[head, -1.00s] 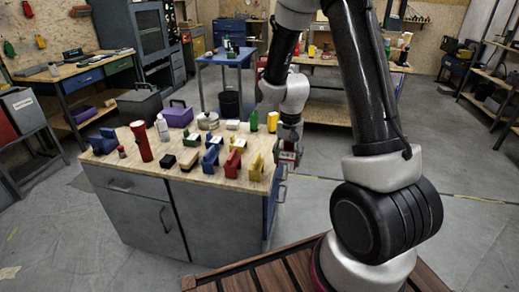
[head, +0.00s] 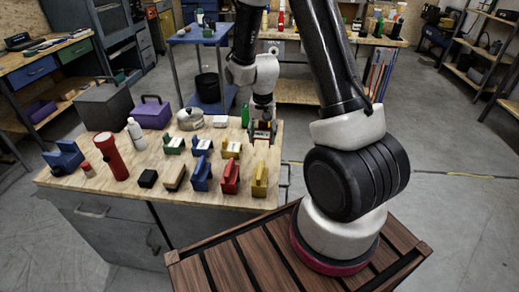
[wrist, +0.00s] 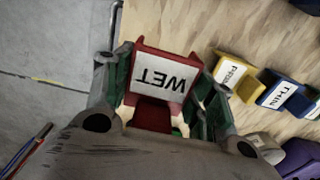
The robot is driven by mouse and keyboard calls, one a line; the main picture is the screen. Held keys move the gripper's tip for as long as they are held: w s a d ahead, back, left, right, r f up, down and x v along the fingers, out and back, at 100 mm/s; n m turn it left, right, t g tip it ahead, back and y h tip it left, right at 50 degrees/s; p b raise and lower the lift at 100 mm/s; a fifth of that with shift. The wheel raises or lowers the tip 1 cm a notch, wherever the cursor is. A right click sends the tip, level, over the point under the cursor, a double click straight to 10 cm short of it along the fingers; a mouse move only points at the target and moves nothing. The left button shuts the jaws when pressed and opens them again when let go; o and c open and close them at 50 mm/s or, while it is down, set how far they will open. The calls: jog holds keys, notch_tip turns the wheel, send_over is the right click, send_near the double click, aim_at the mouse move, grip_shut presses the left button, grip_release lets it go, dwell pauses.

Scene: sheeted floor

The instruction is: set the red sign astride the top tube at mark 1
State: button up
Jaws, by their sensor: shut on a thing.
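The red sign (wrist: 150,48), with a white label reading WET, sits between the two green-padded fingers of my gripper (wrist: 161,78). The gripper is shut on it. In the head view my gripper (head: 262,128) is at the back right corner of the wooden-topped bench, and only a little of the held sign shows there. Whether the sign touches the bench top cannot be told. I cannot make out the top tube or mark 1 in either view.
The bench top (head: 112,190) holds several labelled blocks, among them a red one (head: 230,176), a yellow one (head: 260,180) and a blue one (head: 201,175). A red flashlight (head: 112,157) and purple box (head: 151,112) stand at left. Open floor (head: 455,215) lies to the right.

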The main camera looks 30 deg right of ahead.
aim_at(262, 156)
notch_tip(262, 156, down, 7)
jog(key=shift+r, duration=0.2)
jog(key=shift+f, duration=0.1)
jog(key=o, duration=1.1)
